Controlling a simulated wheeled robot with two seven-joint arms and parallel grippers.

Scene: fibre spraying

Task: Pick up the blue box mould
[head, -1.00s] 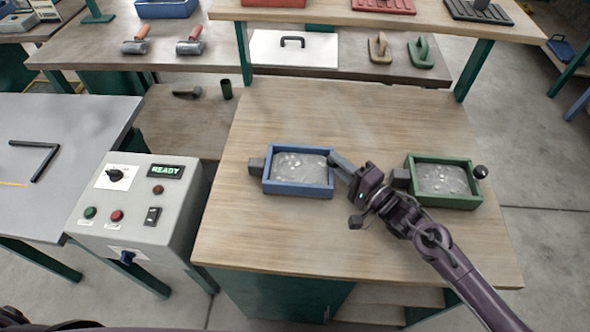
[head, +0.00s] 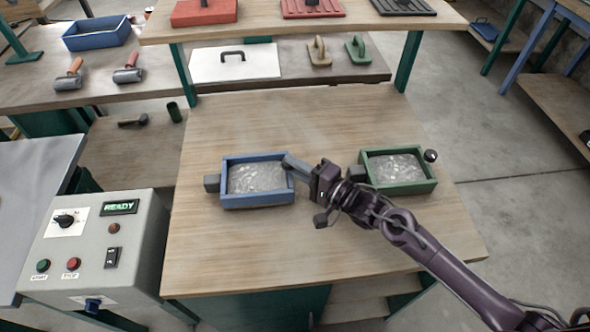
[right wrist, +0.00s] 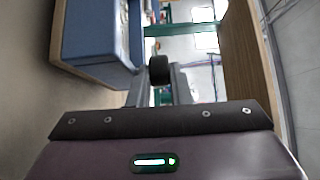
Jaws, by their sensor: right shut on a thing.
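The blue box mould (head: 258,202) sits on the wooden table, holding a grey, glossy fill, with a grey block on its left side. My right gripper (head: 291,163) reaches its right end from the right. It is shut on the mould's dark knob, which shows between the fingers in the right wrist view (right wrist: 159,82). The fingers hide this knob in the head view. The mould's blue wall (right wrist: 92,38) fills the upper left of the wrist view. I cannot see a gap under the mould. My left gripper is not in view.
A green box mould (head: 405,187) with a black knob stands close to the right, behind my right arm. A control box (head: 90,245) showing READY stands at the left. A raised shelf (head: 250,30) crosses the back. The front of the wooden table (head: 230,250) is clear.

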